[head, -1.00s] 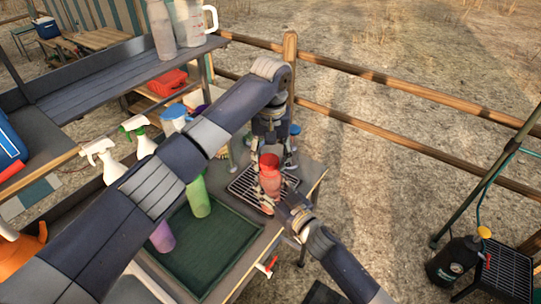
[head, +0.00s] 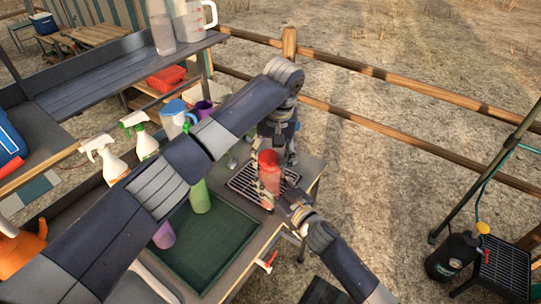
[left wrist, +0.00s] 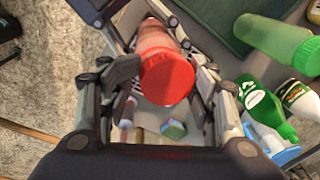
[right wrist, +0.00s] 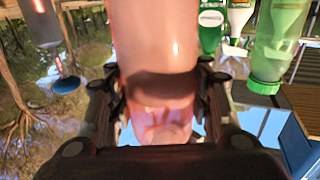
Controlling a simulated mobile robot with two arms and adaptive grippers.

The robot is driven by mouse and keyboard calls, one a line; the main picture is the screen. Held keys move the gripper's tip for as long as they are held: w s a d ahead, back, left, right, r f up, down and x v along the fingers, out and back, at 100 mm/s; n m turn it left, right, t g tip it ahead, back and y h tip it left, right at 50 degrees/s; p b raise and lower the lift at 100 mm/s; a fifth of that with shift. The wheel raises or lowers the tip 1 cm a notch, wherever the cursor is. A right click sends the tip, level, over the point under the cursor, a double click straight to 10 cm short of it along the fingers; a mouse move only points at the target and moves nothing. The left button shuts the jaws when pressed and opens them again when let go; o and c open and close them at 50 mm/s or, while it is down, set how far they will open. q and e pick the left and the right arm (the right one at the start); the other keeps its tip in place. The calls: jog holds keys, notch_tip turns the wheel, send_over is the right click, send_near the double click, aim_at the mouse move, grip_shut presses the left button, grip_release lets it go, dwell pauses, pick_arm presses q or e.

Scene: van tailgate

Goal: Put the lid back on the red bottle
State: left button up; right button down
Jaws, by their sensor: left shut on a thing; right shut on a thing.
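The red bottle (head: 269,183) is translucent pinkish-red and stands roughly upright above the black rack at the table's far end. My right gripper (head: 290,203) is shut on its body, which fills the middle of the right wrist view (right wrist: 160,50). The red lid (head: 268,157) is at the bottle's top, in line with it. My left gripper (left wrist: 165,88) comes from above and is shut on the lid, which shows round and red between its fingers in the left wrist view (left wrist: 167,77). Whether the lid is fully seated cannot be told.
A dark green tray (head: 213,258) lies nearer on the table, with a green bottle (head: 200,197) and a purple cup (head: 164,236). White spray bottles (head: 105,160) stand left. A wooden fence (head: 400,90) runs behind. A gas canister (head: 455,257) stands right on the ground.

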aim_at(270, 183)
pick_arm(q)
jog(key=shift+d+f+y, duration=0.3)
jog(key=shift+d+y, duration=0.2)
jog(key=shift+c, duration=0.4)
jog(key=shift+o, duration=0.5)
jog(key=shift+f+y, duration=0.9)
jog(key=shift+f, duration=0.15)
jog(key=shift+m, duration=0.3)
